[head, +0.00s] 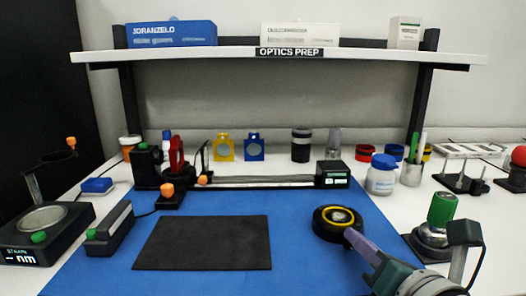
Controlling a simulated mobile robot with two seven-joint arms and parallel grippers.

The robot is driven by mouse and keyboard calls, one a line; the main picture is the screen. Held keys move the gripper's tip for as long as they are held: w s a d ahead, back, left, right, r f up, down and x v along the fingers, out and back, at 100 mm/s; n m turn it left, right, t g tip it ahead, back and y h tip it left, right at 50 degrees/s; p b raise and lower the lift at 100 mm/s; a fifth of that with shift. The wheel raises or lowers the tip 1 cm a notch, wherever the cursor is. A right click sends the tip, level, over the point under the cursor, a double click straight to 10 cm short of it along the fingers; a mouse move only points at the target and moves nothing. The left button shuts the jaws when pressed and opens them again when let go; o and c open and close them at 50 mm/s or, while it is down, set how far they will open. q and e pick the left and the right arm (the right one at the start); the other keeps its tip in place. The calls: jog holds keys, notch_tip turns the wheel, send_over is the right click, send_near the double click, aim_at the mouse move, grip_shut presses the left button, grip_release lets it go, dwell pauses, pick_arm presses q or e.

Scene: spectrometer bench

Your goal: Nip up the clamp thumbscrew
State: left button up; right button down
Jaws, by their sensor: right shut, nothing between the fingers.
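I cannot tell for certain which knob is the clamp thumbscrew. A small orange knob (203,180) sits at the left part of the dark optical rail (255,183). A larger orange knob (167,189) tops a black block in front of the rail's left end. My right gripper (350,233) comes in from the lower right, shut and empty. Its tip overlaps the edge of a black round item with a yellow ring (325,227); I cannot tell whether they touch. It is well to the right of both orange knobs. My left gripper is not in view.
A dark pad (203,243) lies bare on the blue mat (295,265). A green-topped device (441,210) stands at right, and a white jar (381,176) and pen cup (412,172) behind. A shelf (230,54) spans the back. The left side holds a dial instrument (42,220).

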jog(key=shift+f, duration=0.35)
jog(key=shift+d+f+b, duration=0.1)
jog(key=shift+d+b, duration=0.1)
jog(key=shift+b, duration=0.1)
jog(key=shift+d+f+b, duration=0.35)
jog(key=shift+d, duration=0.05)
dwell(0.4)
jog(key=shift+d+r, duration=0.15)
jog(key=shift+r, duration=0.05)
jog(key=shift+s+d+r+p, duration=0.1)
jog(key=shift+s+r+p, duration=0.05)
jog(key=shift+p, duration=0.2)
jog(key=v, duration=0.3)
jog(key=f+p+v, duration=0.1)
jog(key=v, duration=0.1)
jog(key=shift+s+a+r, duration=0.1)
jog(key=shift+s+a, duration=0.2)
jog(key=shift+s, duration=0.15)
